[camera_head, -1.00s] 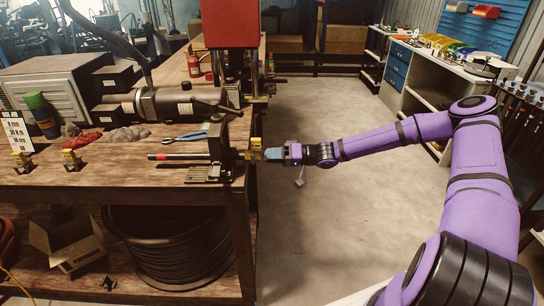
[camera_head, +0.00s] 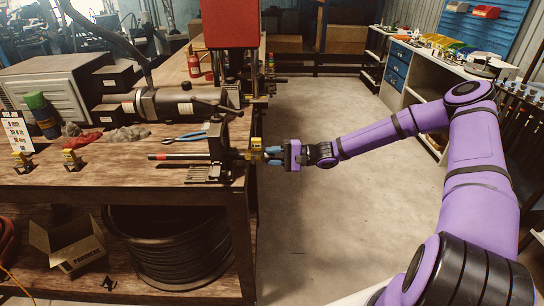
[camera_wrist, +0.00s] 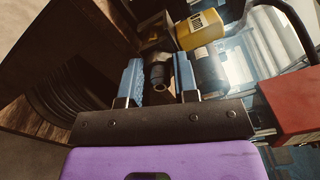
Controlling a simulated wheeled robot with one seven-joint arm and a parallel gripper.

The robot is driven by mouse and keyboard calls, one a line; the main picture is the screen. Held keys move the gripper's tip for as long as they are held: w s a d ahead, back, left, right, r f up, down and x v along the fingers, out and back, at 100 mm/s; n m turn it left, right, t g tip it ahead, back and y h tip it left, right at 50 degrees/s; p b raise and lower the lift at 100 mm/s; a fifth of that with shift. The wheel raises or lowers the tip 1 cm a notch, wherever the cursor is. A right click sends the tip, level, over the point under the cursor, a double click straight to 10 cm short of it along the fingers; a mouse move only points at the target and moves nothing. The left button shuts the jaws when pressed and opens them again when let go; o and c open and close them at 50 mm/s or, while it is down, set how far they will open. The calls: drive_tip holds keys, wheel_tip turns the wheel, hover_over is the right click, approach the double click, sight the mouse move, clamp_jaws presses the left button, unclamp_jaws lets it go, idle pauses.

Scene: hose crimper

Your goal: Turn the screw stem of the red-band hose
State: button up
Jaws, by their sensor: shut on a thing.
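The red-band hose (camera_head: 175,157) is a thin dark rod with a reddish band. It lies level through the dark upright clamp (camera_head: 216,150) at the bench's right edge. My gripper (camera_head: 273,155) is to the right of the clamp, at the stem end of the hose, pointing left. In the wrist view, its two blue fingers (camera_wrist: 159,80) stand either side of a dark round hollow-ended stem (camera_wrist: 159,72) and are shut on it. The stem's far part is hidden by the fingers in the head view.
A yellow labelled block (camera_wrist: 200,28) sits just beyond the fingers. Blue-handled pliers (camera_head: 186,137) and a grey cylindrical machine (camera_head: 180,102) are on the bench (camera_head: 110,183). A red box-shaped machine part (camera_head: 230,24) stands behind. The floor right of the bench is clear.

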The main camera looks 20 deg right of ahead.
drive_tip(key=m, duration=0.5)
drive_tip(key=shift+d+m, duration=0.1)
drive_tip(key=shift+m, duration=0.2)
drive_tip(key=m, duration=1.1)
drive_tip(key=shift+f+m, duration=0.1)
drive_tip(key=shift+m, duration=0.3)
drive_tip(key=m, duration=1.1)
drive_tip(key=shift+m, duration=0.4)
drive_tip(key=m, duration=1)
drive_tip(key=shift+m, duration=0.4)
drive_tip(key=m, duration=0.6)
drive_tip(key=shift+d, duration=0.1)
